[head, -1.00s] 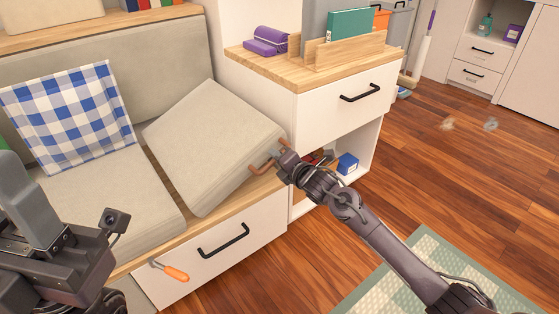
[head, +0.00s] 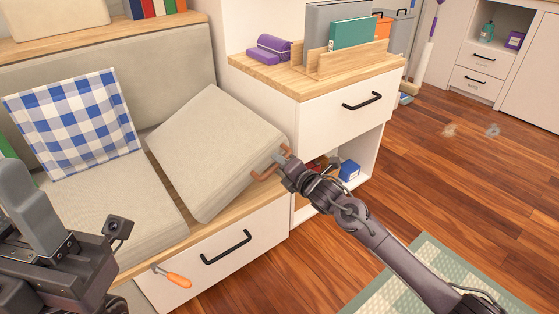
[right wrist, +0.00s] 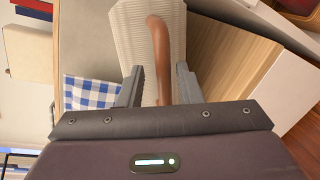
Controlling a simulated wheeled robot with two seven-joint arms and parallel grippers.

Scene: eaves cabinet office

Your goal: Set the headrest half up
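The headrest (head: 215,150) is a beige cushion section at the right end of the bench, tilted up toward the corner by the cabinet. A brown loop handle (head: 263,177) is on its right edge. My right gripper (head: 285,163) is at this handle. In the right wrist view, the open fingers (right wrist: 160,75) stand on either side of the brown handle (right wrist: 158,45), with gaps showing beside it. The ribbed side of the headrest (right wrist: 128,35) shows beyond.
A white cabinet (head: 325,115) with a wooden top stands right of the headrest. A checked pillow (head: 75,120) leans on the backrest. Below the seat is a drawer with a black handle (head: 226,248) and an orange-handled tool (head: 178,279). Wooden floor is open at right.

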